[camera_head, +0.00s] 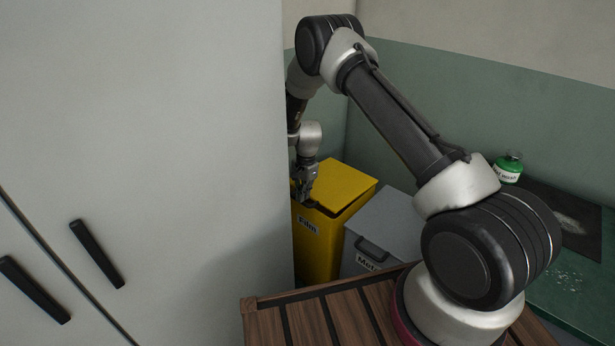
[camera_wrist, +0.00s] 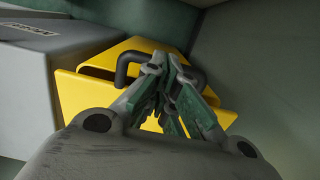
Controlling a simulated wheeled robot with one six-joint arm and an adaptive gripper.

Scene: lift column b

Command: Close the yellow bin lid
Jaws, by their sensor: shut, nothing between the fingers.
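The yellow bin (camera_head: 316,250), labelled "Film", stands in the corner beyond my arm, partly hidden by the pale cabinet. Its yellow lid (camera_head: 348,182) looks slightly raised, with a narrow gap under its edge. A dark handle (camera_wrist: 126,66) shows on both sides of my fingers. My gripper (camera_head: 308,200) is shut and empty at the lid's front edge, close to the handle. I cannot tell whether it touches; the fingers (camera_wrist: 166,70) hide part of the lid.
A grey bin (camera_head: 385,225) with a dark handle stands right beside the yellow one. A large pale cabinet (camera_head: 150,130) fills the left. A wooden slatted surface (camera_head: 315,325) lies in front. Walls close the corner behind.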

